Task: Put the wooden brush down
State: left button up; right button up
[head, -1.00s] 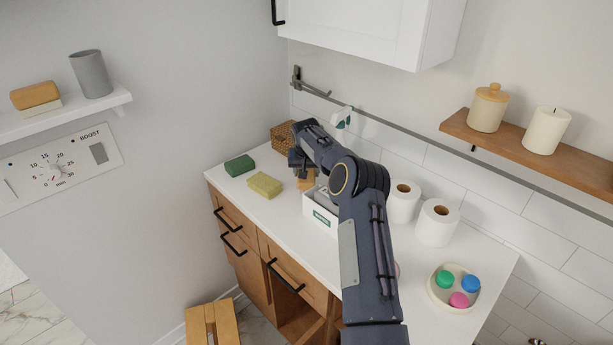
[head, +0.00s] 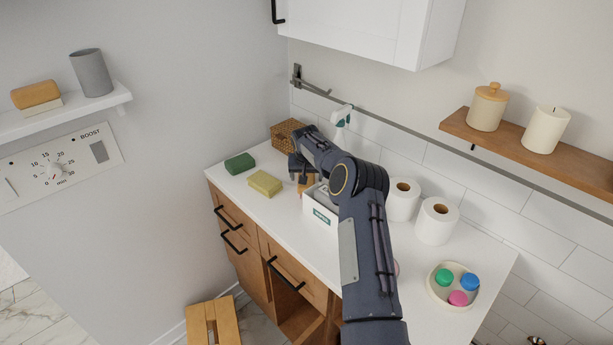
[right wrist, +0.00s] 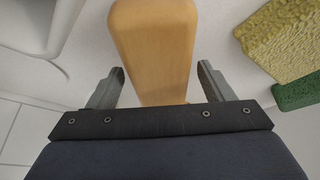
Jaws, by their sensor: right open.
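The wooden brush (right wrist: 152,50) is a smooth light-brown block in the right wrist view, with its narrower end between my right gripper's fingers. My right gripper (right wrist: 158,88) is open, with a gap on each side of the brush. In the head view the brush (head: 306,184) shows only in part at the white counter (head: 268,211), between the yellow sponge and the white box. My right gripper (head: 296,167) is low there, and my arm hides some of the brush. Its underside is hidden. My left gripper is not in view.
A yellow sponge (head: 265,183) and green sponge (head: 240,164) lie to the left. A wicker basket (head: 287,135) stands behind. A white box (head: 318,211), paper rolls (head: 437,222) and a tray (head: 434,292) are to the right. The front counter strip is clear.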

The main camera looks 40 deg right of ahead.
jog(key=shift+r, duration=0.35)
jog(key=b+v, duration=0.2)
jog(key=v, duration=0.9)
jog(key=shift+s+r+b, duration=0.15)
jog(key=shift+r+b, duration=0.1)
jog(key=shift+b, duration=0.15)
jog(key=s+a+r+n+t+y, duration=0.1)
jog(key=s+a+r+n, duration=0.1)
jog(key=s+a+r, duration=0.45)
jog(key=s+a+r+n+y, duration=0.15)
jog(key=s+a+r, duration=0.25)
jog(key=s+a, duration=0.45)
jog(key=s+a+f+n+y, duration=0.1)
jog(key=s+a+f, duration=0.3)
jog(key=s+a, duration=0.4)
jog(key=s+a+f+n+t+y, duration=0.1)
jog(key=s+a+f+n+y, duration=0.1)
jog(key=s+a, duration=0.7)
jog(key=s+f+y, duration=0.1)
jog(key=s+f, duration=0.1)
jog(key=s, duration=0.4)
jog(key=shift+s, duration=0.25)
jog(key=shift+f, duration=0.1)
